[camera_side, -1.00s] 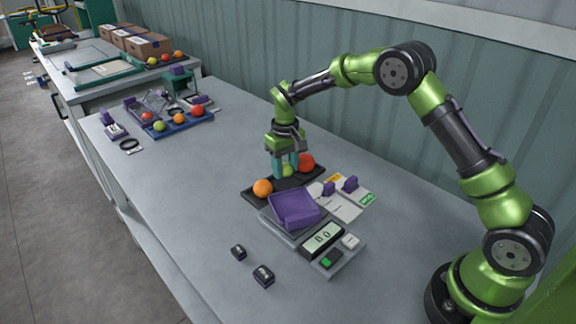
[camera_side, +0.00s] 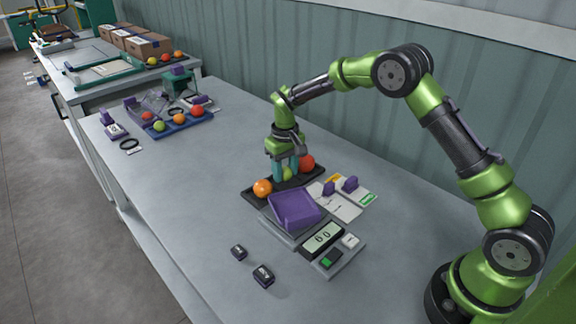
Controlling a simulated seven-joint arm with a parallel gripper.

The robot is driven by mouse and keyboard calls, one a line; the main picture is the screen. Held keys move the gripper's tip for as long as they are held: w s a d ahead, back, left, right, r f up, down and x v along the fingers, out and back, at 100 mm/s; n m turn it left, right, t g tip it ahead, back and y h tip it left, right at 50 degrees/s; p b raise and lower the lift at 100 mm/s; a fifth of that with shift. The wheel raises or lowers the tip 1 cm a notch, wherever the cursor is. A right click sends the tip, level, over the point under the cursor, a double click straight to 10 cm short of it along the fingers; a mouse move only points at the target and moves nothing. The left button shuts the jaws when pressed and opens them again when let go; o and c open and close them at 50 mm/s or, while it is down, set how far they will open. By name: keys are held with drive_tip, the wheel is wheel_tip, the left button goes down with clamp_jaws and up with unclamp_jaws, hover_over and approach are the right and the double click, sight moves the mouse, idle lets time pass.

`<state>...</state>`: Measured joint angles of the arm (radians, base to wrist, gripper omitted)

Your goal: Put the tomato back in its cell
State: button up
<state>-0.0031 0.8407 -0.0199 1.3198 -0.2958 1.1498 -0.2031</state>
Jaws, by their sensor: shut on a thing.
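My gripper (camera_side: 286,171) points down over the middle of a black tray (camera_side: 250,197). It is shut on a yellow-green tomato (camera_side: 288,175), which shows between its teal fingers. An orange tomato (camera_side: 262,187) sits at the tray's left end and a red tomato (camera_side: 306,163) at its right end. The held tomato is between these two, low at the middle cell. The fingers hide much of it, and I cannot tell whether it touches the tray.
A scale with a purple pan (camera_side: 295,209) and a display (camera_side: 322,239) stands in front of the tray. Cards with purple clips (camera_side: 340,200) lie to its right. Two small black blocks (camera_side: 263,275) lie in front. A blue tray (camera_side: 184,128) of tomatoes stands further back.

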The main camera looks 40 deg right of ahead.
drive_tip(key=shift+f, duration=0.4)
drive_tip(key=o, duration=0.8)
drive_tip(key=shift+c, duration=1.3)
drive_tip(key=shift+r, duration=3.5)
